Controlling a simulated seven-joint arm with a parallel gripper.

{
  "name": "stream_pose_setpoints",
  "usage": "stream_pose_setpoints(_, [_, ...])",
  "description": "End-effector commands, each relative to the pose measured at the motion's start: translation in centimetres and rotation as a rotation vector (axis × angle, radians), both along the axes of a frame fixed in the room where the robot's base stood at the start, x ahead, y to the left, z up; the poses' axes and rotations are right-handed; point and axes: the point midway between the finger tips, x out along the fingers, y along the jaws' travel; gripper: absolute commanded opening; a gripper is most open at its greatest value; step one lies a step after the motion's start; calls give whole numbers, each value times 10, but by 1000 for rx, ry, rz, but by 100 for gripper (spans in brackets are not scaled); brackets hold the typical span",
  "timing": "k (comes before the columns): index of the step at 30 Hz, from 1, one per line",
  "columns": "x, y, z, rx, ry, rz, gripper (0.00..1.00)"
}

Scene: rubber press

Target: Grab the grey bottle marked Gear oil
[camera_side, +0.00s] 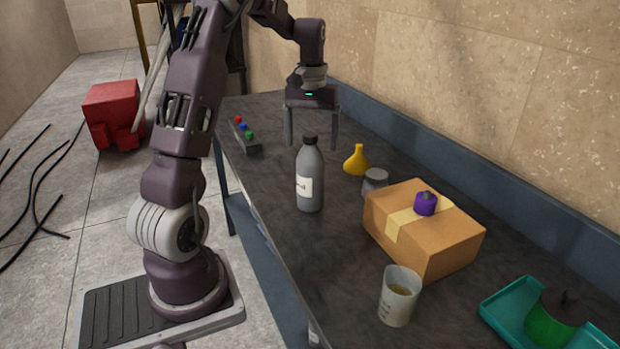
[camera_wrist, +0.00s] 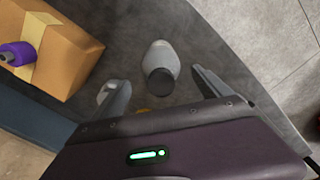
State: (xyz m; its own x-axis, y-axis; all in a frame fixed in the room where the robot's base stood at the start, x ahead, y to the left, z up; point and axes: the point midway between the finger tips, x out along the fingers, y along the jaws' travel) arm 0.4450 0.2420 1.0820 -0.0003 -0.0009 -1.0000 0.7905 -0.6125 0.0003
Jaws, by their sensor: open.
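The grey bottle (camera_side: 310,179) with a black cap stands upright on the dark bench. Its white label is partly turned away, and I cannot read its full text. In the wrist view the bottle (camera_wrist: 162,58) is seen from above, with its dark cap towards my gripper. My gripper (camera_side: 311,142) is open and empty, pointing down. In the side view its fingers appear behind and above the bottle. In the wrist view the fingers lie to either side below the bottle, and the bottle is beyond the fingertips, apart from them.
A yellow funnel (camera_side: 356,161), a grey jar (camera_side: 375,182) and a cardboard box (camera_side: 430,246) with a purple object (camera_side: 425,203) stand right of the bottle. A beaker (camera_side: 398,296) and a teal tray (camera_side: 504,309) are nearer. A button panel (camera_side: 247,139) sits at the far left edge.

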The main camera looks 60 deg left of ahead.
Motion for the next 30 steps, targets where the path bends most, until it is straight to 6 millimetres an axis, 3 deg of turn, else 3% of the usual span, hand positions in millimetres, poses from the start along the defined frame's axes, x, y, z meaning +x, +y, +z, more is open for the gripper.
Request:
stream_pose_setpoints(3, [-6,-2,-23,-3,3,-1,88])
stream_pose_setpoints(6, [-6,-2,-33,-1,2,-2,88])
stream_pose_setpoints(13, [-5,-2,-34,1,-1,-2,86])
stream_pose_setpoints(26, [-5,-2,-34,1,-1,-3,1])
stream_pose_setpoints(30, [-4,-2,-33,2,-3,-2,0])
